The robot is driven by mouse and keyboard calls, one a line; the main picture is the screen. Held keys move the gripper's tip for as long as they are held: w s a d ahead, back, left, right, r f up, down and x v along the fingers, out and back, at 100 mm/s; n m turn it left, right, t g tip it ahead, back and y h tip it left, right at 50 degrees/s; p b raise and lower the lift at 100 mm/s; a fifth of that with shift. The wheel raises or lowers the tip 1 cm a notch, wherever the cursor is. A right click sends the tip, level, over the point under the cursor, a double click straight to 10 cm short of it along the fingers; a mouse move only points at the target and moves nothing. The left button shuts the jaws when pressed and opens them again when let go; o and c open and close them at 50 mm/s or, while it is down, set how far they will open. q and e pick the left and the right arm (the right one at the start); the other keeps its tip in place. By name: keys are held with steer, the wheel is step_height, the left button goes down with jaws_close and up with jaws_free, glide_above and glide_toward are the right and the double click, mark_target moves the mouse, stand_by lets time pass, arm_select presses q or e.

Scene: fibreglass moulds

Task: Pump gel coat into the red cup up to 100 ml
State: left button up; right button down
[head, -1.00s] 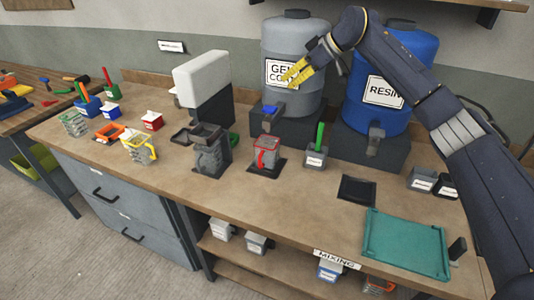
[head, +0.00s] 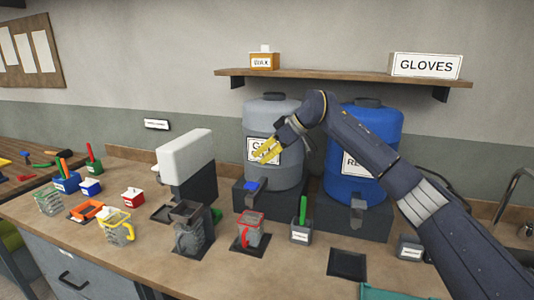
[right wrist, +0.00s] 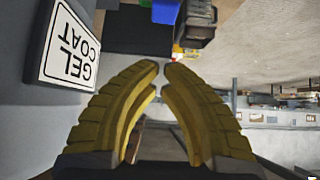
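The red cup (head: 250,232), a clear cup with red rim and handle, stands upright on a dark square pad in front of the gel coat barrel. Its fill level cannot be read. The grey gel coat barrel (head: 272,112) sits on a dark block. Its tap has a blue lever (head: 252,185), behind and above the cup. My right gripper (head: 266,152) is in front of the barrel's label, above the tap and cup. In the right wrist view its yellow fingertips (right wrist: 160,66) nearly meet with nothing between them, beside the GEL COAT label (right wrist: 70,45). My left gripper is out of view.
A blue resin barrel (head: 365,150) stands to the right, behind my right forearm. A grey-white dispenser (head: 186,155) and a dark-rimmed cup (head: 187,230) are left of the red cup. A cup with a green stick (head: 301,231) is to its right. A shelf (head: 340,77) hangs above.

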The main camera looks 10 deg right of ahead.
glide_above(253, 184)
steer(key=f, duration=0.4)
steer(key=shift+w+a+f, duration=0.1)
steer(key=shift+a+f, duration=0.1)
steer(key=shift+a, duration=0.2)
step_height(253, 184, down, 2)
steer(key=shift+d, duration=0.1)
steer(key=shift+f, duration=0.8)
steer(key=shift+f, duration=1.8)
